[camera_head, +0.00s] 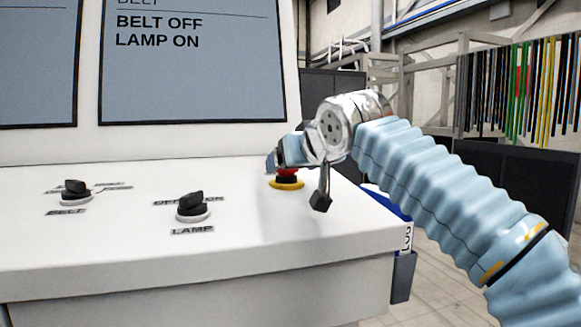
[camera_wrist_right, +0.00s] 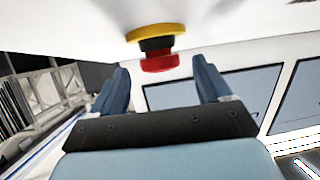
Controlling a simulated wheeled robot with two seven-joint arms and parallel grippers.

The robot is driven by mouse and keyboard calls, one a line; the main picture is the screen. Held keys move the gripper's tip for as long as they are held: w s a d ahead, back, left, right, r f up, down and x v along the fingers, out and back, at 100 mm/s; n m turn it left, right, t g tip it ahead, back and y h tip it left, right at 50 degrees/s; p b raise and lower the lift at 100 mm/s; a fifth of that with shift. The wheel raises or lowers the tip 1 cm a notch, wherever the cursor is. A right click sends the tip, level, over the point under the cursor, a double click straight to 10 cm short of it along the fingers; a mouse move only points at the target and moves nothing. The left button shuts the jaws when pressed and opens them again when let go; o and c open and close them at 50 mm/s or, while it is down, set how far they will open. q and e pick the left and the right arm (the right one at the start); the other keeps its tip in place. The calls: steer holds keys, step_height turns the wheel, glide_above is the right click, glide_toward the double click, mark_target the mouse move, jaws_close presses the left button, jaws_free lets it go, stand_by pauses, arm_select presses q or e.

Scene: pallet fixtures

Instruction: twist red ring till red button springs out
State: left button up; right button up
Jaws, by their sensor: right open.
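The red button head (camera_head: 287,172) sits on a black collar above a yellow base ring (camera_head: 287,185), at the right of the white console top. In the wrist view the red head (camera_wrist_right: 160,63), black collar (camera_wrist_right: 156,44) and yellow ring (camera_wrist_right: 155,33) appear upside down. I cannot tell a separate red ring from the red head. My right gripper (camera_wrist_right: 161,66) is open, with one blue finger on each side of the red head in the picture and visible gaps to both. In the head view my right gripper (camera_head: 284,158) is just above the button and partly hides it. My left gripper is not in view.
The white console (camera_head: 130,250) carries a black BELT knob (camera_head: 75,190) and a black LAMP knob (camera_head: 191,204) to the left. A screen (camera_head: 195,75) behind reads "BELT OFF, LAMP ON". A blue bin (camera_head: 385,203) is beside the console's right edge.

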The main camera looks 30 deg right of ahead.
steer(key=v, duration=1.1)
steer(key=shift+s, duration=0.3)
